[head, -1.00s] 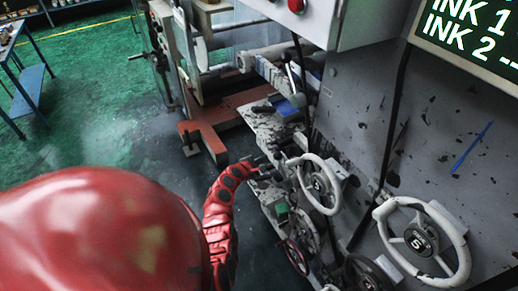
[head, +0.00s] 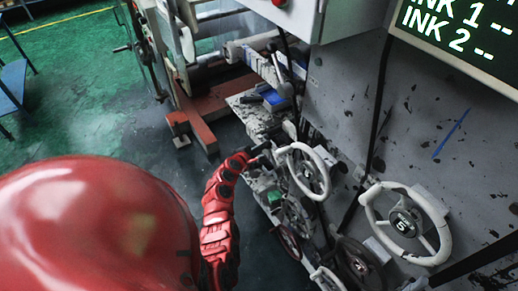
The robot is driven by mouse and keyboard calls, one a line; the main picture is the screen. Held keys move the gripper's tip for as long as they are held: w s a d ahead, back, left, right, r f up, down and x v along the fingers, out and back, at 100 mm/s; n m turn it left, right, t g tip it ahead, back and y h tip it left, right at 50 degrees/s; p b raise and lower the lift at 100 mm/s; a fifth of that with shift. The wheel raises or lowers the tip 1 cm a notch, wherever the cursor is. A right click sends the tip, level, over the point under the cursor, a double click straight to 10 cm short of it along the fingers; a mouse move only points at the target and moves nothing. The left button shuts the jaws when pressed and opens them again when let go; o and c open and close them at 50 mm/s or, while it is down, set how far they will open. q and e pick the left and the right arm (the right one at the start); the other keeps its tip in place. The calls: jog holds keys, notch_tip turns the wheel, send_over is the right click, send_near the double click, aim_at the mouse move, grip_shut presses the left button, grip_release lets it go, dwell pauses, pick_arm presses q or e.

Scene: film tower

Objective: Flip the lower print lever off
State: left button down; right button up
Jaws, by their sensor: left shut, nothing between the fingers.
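My left arm reaches up from the bottom of the head view, and its dark gripper (head: 262,157) is small and shut at the speckled side of the machine. It is just left of the upper white handwheel (head: 309,172), by a dark fitting; I cannot tell whether it touches anything. The lower print lever cannot be told apart surely among the small dark parts here, and the gripper may hide it. A thin lever-like handle (head: 276,62) stands further up by the rollers. My right gripper is not in view.
A second white handwheel (head: 405,224) is at the right, with darker wheels (head: 357,262) below. A grey machine panel (head: 345,90) rises behind, under a screen reading INK 1 and INK 2 (head: 460,35). A reddish-brown base (head: 200,128) stands on the floor. Green floor is open at left.

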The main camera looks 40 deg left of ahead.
pick_arm(q)
jog(key=shift+s+d+r, duration=0.1)
jog(key=shift+d+r, duration=0.1)
jog(key=shift+d+m+b, duration=0.1)
jog(key=shift+m+b, duration=0.2)
jog(key=shift+b, duration=0.05)
jog(key=s+d+r+m+t+y+b, duration=0.2)
jog(key=d+m+t+b, duration=0.4)
jog(key=b, duration=1.5)
jog(key=shift+s+d+r+m+y, duration=0.2)
jog(key=shift+s+d+m+y, duration=0.3)
jog(key=shift+s+d+m, duration=1.2)
jog(key=shift+w+d+n, duration=0.5)
jog(key=shift+a+r, duration=0.1)
